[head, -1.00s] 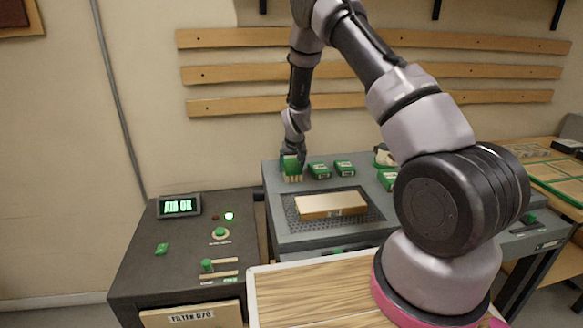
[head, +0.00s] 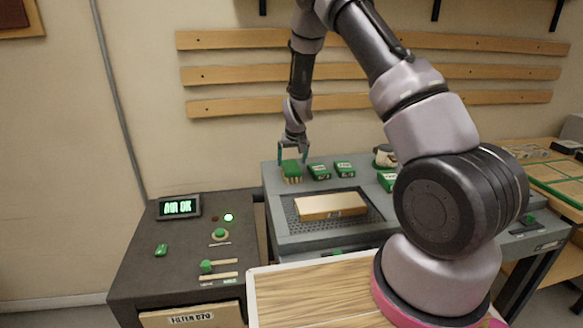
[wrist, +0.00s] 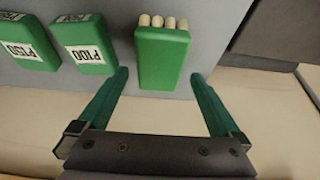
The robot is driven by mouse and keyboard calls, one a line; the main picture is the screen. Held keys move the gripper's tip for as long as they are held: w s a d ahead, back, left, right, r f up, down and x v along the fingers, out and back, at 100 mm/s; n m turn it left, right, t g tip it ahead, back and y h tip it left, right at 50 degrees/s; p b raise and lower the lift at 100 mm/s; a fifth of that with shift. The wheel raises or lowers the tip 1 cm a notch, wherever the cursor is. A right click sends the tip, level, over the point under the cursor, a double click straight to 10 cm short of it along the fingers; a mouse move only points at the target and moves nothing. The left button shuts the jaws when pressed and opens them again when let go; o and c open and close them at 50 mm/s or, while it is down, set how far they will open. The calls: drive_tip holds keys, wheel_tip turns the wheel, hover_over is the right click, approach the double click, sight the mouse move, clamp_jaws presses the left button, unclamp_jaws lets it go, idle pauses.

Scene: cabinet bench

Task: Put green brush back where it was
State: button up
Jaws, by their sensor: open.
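The green brush (head: 291,170) stands at the back left corner of the grey bench top, its pale bristle tufts showing along its lower side. In the wrist view the green brush (wrist: 162,57) lies ahead of and between my fingers, its pale tufts pointing away. My gripper (head: 293,154) is just above and behind the brush in the head view. In the wrist view my gripper (wrist: 160,76) has its two teal fingers spread wide, with a gap on each side of the brush. Nothing is held.
Green blocks labelled P100 (wrist: 84,43) and P150 (wrist: 25,44) sit beside the brush. A wooden block (head: 331,205) lies on the dark grille in the bench top (head: 300,241). A dark control box (head: 150,250) with a lit AIR OK display (head: 179,207) stands at left.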

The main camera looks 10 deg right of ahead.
drive_tip(key=s+d+r+m+y, duration=0.1)
drive_tip(key=s+r, duration=0.4)
drive_tip(key=r, duration=0.5)
drive_tip(key=s+d+r+t, duration=0.1)
drive_tip(key=s+r, duration=0.4)
drive_tip(key=r, duration=0.4)
drive_tip(key=s+d+r+m+y, duration=0.15)
drive_tip(key=s+r, duration=0.35)
drive_tip(key=r, duration=0.5)
drive_tip(key=s+d+r+m, duration=0.1)
drive_tip(key=s+r, duration=0.3)
drive_tip(key=s, duration=0.7)
drive_tip(key=s+d+r+t, duration=0.1)
drive_tip(key=s+r, duration=0.4)
drive_tip(key=s, duration=0.7)
drive_tip(key=shift+s+d+m+t, duration=0.2)
drive_tip(key=shift+s+m+t, duration=0.1)
drive_tip(key=shift+m, duration=0.05)
drive_tip(key=shift+h, duration=0.25)
